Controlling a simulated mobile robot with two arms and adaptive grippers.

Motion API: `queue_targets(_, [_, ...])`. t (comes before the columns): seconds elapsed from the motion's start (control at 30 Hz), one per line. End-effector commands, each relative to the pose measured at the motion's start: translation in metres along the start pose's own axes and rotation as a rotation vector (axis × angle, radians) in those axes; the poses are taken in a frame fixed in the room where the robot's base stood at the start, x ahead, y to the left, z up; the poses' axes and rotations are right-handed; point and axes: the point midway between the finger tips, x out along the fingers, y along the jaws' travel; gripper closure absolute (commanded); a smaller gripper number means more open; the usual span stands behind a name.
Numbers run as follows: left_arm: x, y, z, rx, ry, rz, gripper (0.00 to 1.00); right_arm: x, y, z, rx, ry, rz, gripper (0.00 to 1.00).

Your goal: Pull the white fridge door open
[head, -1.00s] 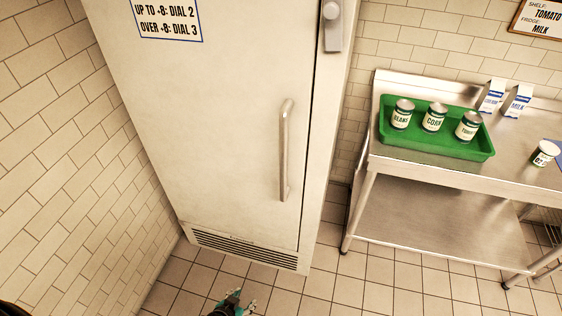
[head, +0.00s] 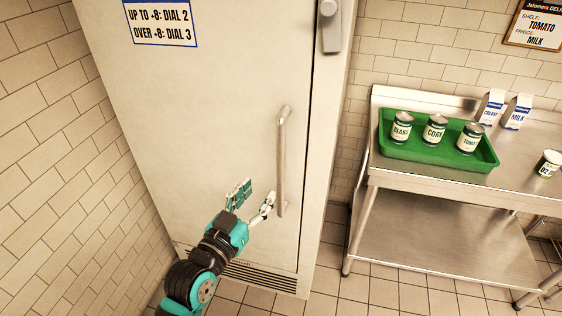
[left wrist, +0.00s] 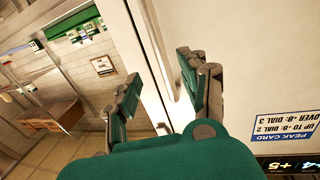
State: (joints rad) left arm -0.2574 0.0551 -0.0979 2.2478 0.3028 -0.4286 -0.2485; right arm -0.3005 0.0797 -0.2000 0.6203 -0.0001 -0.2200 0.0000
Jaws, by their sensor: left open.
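The white fridge door (head: 215,110) is shut in the head view. Its long vertical handle (head: 283,160) is a pale metal bar near the door's right edge. My teal and black left gripper (head: 254,196) is open in front of the door. It appears just left of the handle's lower part, with no contact visible. My right gripper is not in view.
A steel table (head: 440,185) stands right of the fridge. It holds a green tray (head: 440,160) with cans, two cartons (head: 502,110) and a loose can (head: 547,163). A tiled wall (head: 50,150) is close on the left. Tiled floor (head: 385,285) lies clear in front.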

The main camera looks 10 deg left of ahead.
Motion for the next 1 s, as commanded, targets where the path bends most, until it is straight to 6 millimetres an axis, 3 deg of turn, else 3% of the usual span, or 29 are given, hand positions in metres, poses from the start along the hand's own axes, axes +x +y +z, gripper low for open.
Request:
queue_targets(0.3, [0.071,0.001,-0.002,-0.002,0.001,0.001,0.56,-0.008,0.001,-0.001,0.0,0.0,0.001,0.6])
queue_targets(0.5, [0.104,0.0,-0.001,0.0,0.001,0.0,0.56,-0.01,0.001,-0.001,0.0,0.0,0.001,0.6])
queue_targets(0.7, [0.119,0.0,0.0,-0.001,-0.001,0.0,0.56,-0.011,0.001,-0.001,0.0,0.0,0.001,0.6])
queue_targets(1.0, [0.121,0.0,0.001,0.0,-0.001,0.0,0.56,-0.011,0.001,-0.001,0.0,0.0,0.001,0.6])
